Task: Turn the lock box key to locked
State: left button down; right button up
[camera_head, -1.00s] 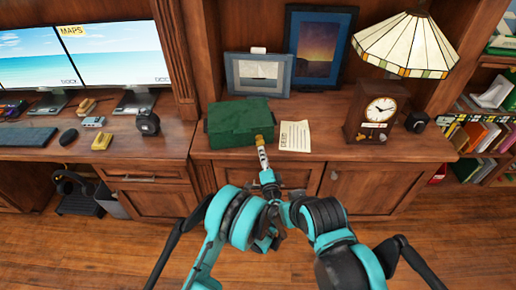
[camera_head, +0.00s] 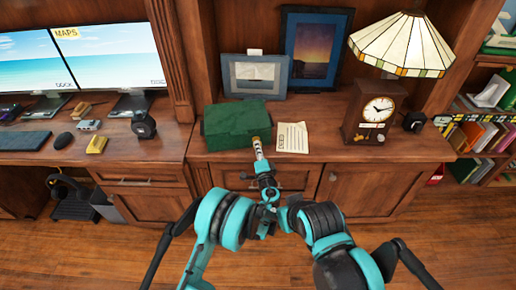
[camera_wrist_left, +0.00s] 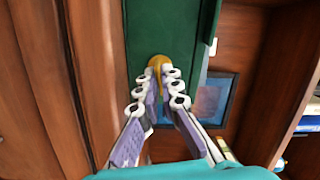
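The green lock box (camera_head: 236,122) stands on the wooden cabinet top, left of centre in the head view. It also fills the upper middle of the left wrist view (camera_wrist_left: 188,25). The gold key (camera_wrist_left: 158,62) sits at the box's face, between my left fingertips in the wrist view. My left gripper (camera_head: 258,143) reaches the box's front right in the head view, and its fingers (camera_wrist_left: 162,80) converge and look shut on the key. The fingers partly cover the key, and its exact turn angle is unclear. My right gripper cannot be made out.
A paper card (camera_head: 292,137) lies right of the box. Two picture frames, grey (camera_head: 255,76) and blue (camera_head: 312,47), stand behind it. A clock (camera_head: 374,110) and lamp (camera_head: 400,45) stand to the right. A desk with monitors (camera_head: 100,50) is at left.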

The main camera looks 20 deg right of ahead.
pick_arm(q)
jog(key=shift+m, duration=1.6)
jog(key=c, duration=1.7)
grip_release()
jog(key=shift+s, duration=0.15)
jog(key=s, duration=0.7)
jog(key=shift+s+a, duration=0.1)
jog(key=shift+a, duration=0.25)
